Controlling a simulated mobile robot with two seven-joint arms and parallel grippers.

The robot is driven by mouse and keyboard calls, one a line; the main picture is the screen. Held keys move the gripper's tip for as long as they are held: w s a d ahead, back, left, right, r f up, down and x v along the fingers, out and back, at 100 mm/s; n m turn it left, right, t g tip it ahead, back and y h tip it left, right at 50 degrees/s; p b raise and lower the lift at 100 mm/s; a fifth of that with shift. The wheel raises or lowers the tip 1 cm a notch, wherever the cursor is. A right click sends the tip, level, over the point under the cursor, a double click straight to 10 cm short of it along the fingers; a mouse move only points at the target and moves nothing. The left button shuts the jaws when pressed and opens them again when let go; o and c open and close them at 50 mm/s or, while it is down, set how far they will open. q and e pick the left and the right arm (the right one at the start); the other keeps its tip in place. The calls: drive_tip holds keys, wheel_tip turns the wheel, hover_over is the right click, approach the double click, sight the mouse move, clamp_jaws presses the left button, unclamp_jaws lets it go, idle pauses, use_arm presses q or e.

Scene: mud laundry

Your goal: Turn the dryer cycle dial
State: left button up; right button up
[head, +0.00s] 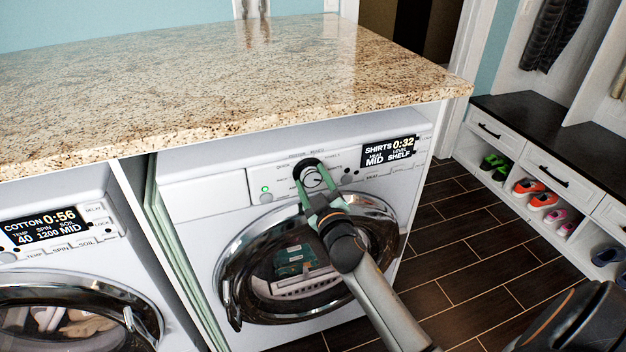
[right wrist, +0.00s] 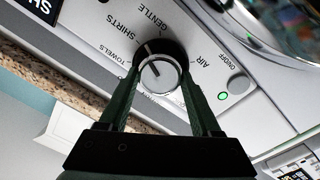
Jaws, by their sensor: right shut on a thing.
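The dryer cycle dial (head: 314,179) is a round silver knob with a dark ring, on the panel of the right-hand machine. In the right wrist view the dial (right wrist: 161,75) shows up close, with TOWELS, SHIRTS, GENTLE and AIR printed around it. My right gripper (head: 311,170) reaches the dial from the front, its green fingers on either side. In the right wrist view the gripper (right wrist: 160,78) is shut on the dial. The dryer display (head: 389,151) reads SHIRTS 0:32, MID, SHELF. My left gripper is not in view.
The granite counter (head: 220,85) overhangs just above the panel. The dryer's round door (head: 235,270) is below the dial, behind my right arm. A washer (head: 75,265) showing COTTON 0:56 stands at left. A shoe bench (head: 545,150) stands at right, beyond clear dark floor.

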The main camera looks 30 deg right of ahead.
drive_tip(key=shift+n, duration=1.2)
drive_tip(key=o, duration=1.4)
drive_tip(key=shift+f, duration=0.1)
drive_tip(key=b+v, duration=0.1)
drive_tip(key=v, duration=1.1)
drive_tip(key=shift+s, duration=0.2)
drive_tip(key=shift+a, duration=0.1)
